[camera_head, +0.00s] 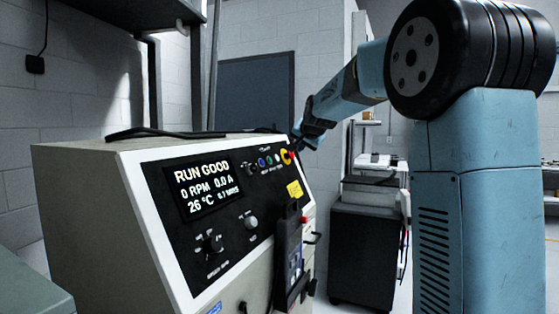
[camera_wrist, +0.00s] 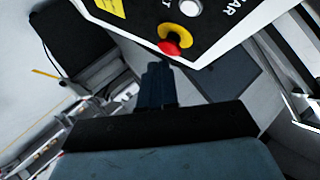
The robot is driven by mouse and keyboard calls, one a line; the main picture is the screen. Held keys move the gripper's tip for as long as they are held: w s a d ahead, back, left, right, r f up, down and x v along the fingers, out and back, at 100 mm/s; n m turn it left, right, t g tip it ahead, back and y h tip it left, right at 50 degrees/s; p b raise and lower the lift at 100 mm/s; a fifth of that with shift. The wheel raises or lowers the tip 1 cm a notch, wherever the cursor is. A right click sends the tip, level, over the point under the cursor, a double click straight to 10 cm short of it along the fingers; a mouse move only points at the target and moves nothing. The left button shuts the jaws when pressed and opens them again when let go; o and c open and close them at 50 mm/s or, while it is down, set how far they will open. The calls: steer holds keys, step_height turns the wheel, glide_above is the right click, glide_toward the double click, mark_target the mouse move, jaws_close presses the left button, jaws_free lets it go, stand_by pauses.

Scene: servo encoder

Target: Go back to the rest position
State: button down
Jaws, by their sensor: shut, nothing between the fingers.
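My gripper (camera_head: 297,138) is at the end of my blue arm, near the upper right corner of the grey control console (camera_head: 90,190). In the wrist view my gripper (camera_wrist: 158,72) is shut and empty. Its fingertips lie close to the red emergency stop button (camera_wrist: 168,47) with its yellow collar; I cannot tell whether they touch. The same red button (camera_head: 291,157) shows beside the gripper in the head view. The console's screen (camera_head: 202,186) reads RUN GOOD, 0 RPM, 0.0 A and 26 °C.
A dark handheld device (camera_head: 290,255) hangs at the console's front. Knobs (camera_head: 213,243) sit below the screen. A black cabinet (camera_head: 362,255) stands behind, right of the console. A black cable (camera_head: 165,133) lies on the console's top. A dark shelf (camera_head: 140,10) overhangs at the upper left.

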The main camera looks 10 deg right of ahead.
steer(key=s+f+n+g, duration=0.2)
steer(key=s+f, duration=0.4)
steer(key=s, duration=0.9)
steer(key=s+f+n+g, duration=0.2)
steer(key=s+f, duration=0.4)
steer(key=s, duration=1)
steer(key=s+a+f+n+g, duration=0.1)
steer(key=s+f, duration=0.5)
steer(key=s, duration=0.9)
steer(key=shift+s+n+g, duration=0.25)
steer(key=shift+n+g, duration=0.45)
steer(key=shift+n, duration=0.4)
steer(key=shift+f, duration=0.1)
